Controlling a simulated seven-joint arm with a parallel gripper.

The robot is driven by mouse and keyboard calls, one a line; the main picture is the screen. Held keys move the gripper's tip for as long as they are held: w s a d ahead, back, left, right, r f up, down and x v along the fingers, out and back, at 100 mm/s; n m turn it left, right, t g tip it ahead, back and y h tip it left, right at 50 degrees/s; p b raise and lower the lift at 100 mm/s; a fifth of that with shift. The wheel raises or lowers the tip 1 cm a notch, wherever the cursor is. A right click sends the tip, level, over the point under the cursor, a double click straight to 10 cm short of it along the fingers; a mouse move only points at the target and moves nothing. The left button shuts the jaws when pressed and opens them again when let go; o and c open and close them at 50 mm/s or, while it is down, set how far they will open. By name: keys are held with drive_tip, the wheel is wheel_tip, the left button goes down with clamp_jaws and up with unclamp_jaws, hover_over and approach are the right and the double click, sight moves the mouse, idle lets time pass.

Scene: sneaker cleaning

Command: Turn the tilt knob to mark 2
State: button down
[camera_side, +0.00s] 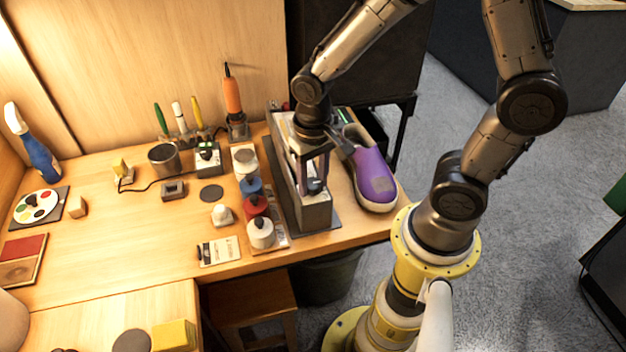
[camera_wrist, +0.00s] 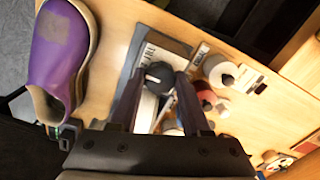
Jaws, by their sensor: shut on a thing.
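The tilt knob (camera_wrist: 158,76) is a round black knob with a pale pointer line, on a grey stand. In the wrist view it sits between the tips of my gripper (camera_wrist: 157,92), which is shut on it. In the side view my gripper (camera_side: 313,184) reaches down onto the grey stand (camera_side: 302,214) near its front end, and the knob is mostly hidden by the fingers. I cannot read the marks around the knob in either view. A purple sneaker (camera_side: 375,180) is right of the stand; it also shows at the left of the wrist view (camera_wrist: 62,50).
Several capped jars, including a red jar (camera_side: 257,206) and a white jar (camera_side: 261,233), stand close left of the stand. An orange-handled tool (camera_side: 233,97) stands upright behind. A label card (camera_side: 219,251) lies near the table's front edge.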

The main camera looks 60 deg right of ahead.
drive_tip(key=c, duration=0.6)
unclamp_jaws()
drive_tip(key=shift+o, duration=0.2)
drive_tip(key=shift+r, duration=0.1)
drive_tip(key=shift+r, duration=2.4)
drive_tip(key=shift+r, duration=0.1)
drive_tip(key=r, duration=0.1)
drive_tip(key=r+t, duration=0.1)
drive_tip(key=r, duration=0.2)
drive_tip(key=shift+w+d+t, duration=0.15)
drive_tip(key=shift+d+t, duration=0.15)
drive_tip(key=s+d+r+n+t, duration=0.1)
drive_tip(key=s+r+n+t, duration=0.3)
drive_tip(key=s+r, duration=0.3)
drive_tip(key=shift+s+d+r+n, duration=0.35)
drive_tip(key=shift+s+n, duration=0.25)
drive_tip(key=shift+s, duration=0.9)
